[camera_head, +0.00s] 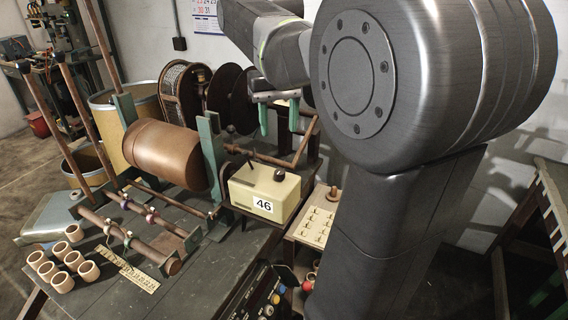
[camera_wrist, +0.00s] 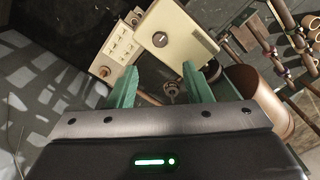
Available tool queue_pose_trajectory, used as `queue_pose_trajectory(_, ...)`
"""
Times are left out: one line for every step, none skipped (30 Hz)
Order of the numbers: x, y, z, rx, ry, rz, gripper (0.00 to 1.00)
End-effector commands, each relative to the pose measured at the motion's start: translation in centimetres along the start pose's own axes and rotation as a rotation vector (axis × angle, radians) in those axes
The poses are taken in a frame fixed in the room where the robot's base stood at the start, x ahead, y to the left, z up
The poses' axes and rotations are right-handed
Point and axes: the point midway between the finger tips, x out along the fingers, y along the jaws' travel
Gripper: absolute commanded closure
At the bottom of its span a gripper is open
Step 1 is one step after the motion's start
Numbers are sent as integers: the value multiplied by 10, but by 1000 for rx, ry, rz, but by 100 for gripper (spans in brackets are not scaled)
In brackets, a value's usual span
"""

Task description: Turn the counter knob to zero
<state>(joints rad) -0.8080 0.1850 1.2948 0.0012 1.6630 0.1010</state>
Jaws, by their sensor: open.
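The counter (camera_head: 245,190) is a cream box at the right end of the winding machine, with a white label reading 46 on its front. Its dark knob (camera_head: 279,175) sits on top. My gripper (camera_head: 279,118) has green fingers that point down, apart and empty, above and behind the counter. In the wrist view the counter (camera_wrist: 185,40) lies beyond the open fingers (camera_wrist: 160,75), and its round knob (camera_wrist: 160,39) shows between and past the tips. Nothing touches the knob.
A large copper-brown drum (camera_head: 165,155) stands left of the counter. Several small tan rings (camera_head: 62,262) lie on the bench's front left. A cream board with pegs (camera_head: 318,222) is right of the counter. Dark reels (camera_head: 228,95) stand behind.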

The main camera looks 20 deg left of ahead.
Motion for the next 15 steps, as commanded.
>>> queue_pose_trajectory(12, 0, 1, 0, -4, 1, 55)
queue_pose_trajectory(18, 0, 1, 0, -4, 1, 55)
queue_pose_trajectory(27, 0, 1, 0, -5, 1, 55)
queue_pose_trajectory(33, 1, 1, 0, -4, 1, 55)
queue_pose_trajectory(40, 1, 1, 0, -5, 1, 55)
queue_pose_trajectory(49, 1, 1, 0, -5, 1, 55)
queue_pose_trajectory(55, 1, 1, 0, -3, 1, 55)
queue_pose_trajectory(62, 1, 1, 0, -4, 1, 55)
queue_pose_trajectory(70, 1, 1, 0, -3, 1, 55)
queue_pose_trajectory(75, 1, 1, 0, -3, 1, 55)
queue_pose_trajectory(81, 1, 1, 0, -3, 1, 55)
queue_pose_trajectory(88, 1, 1, 0, -2, 1, 55)
queue_pose_trajectory(92, 1, 1, 0, -3, 1, 55)
queue_pose_trajectory(97, 1, 1, 0, -3, 1, 55)
queue_pose_trajectory(102, 1, 0, 0, -2, 1, 55)
